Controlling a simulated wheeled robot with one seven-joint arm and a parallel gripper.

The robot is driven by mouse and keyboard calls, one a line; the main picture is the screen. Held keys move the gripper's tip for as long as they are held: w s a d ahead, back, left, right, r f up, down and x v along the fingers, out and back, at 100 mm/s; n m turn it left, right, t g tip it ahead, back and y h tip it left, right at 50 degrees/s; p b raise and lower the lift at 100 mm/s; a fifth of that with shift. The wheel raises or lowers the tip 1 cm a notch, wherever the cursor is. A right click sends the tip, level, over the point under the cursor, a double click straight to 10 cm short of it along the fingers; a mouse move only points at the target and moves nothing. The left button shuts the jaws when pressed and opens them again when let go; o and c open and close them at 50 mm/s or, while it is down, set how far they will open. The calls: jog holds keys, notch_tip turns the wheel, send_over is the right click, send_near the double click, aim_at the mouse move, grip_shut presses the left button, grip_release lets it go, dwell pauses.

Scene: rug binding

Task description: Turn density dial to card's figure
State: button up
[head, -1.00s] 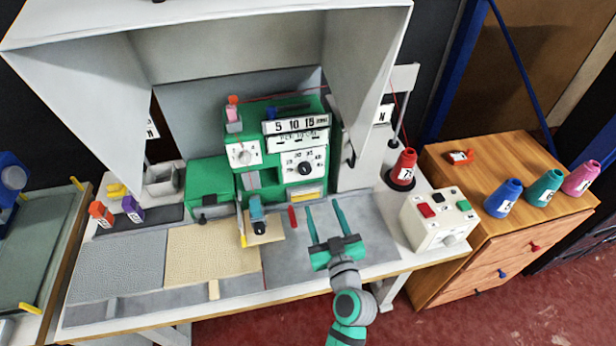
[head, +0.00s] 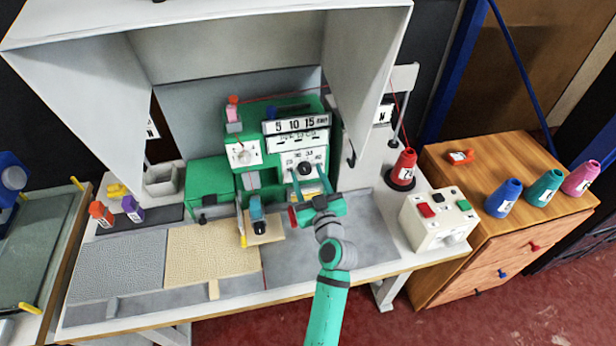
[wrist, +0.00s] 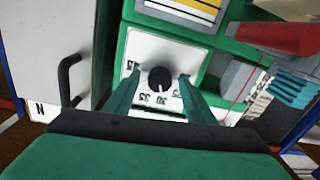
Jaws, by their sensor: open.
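The density dial appears to be the black round knob (head: 305,168) on the white numbered plate of the green machine (head: 210,177). In the wrist view the knob (wrist: 159,77) has a light mark toward the printed figures, which appear upside down; its exact setting is hard to read. My gripper (head: 309,174) is open in front of the plate. In the wrist view its teal fingers (wrist: 159,82) stand on either side of the knob, with gaps visible; contact cannot be told. I cannot make out which card bears the figure.
A white knob (head: 241,154) sits left on the machine. A red thread cone (head: 403,168) and a button box (head: 437,218) stand right.

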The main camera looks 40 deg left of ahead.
jog(key=c, duration=1)
jog(key=shift+c, duration=0.2)
jog(key=shift+a+m, duration=0.1)
jog(key=shift+m, duration=0.4)
jog(key=m, duration=0.3)
jog(key=shift+f, duration=0.1)
jog(key=m, duration=0.4)
jog(key=shift+m, duration=0.3)
jog(key=m, duration=0.3)
jog(key=shift+s+a+m+t, duration=0.1)
jog(key=shift+m+t, duration=0.2)
jog(key=shift+m, duration=2)
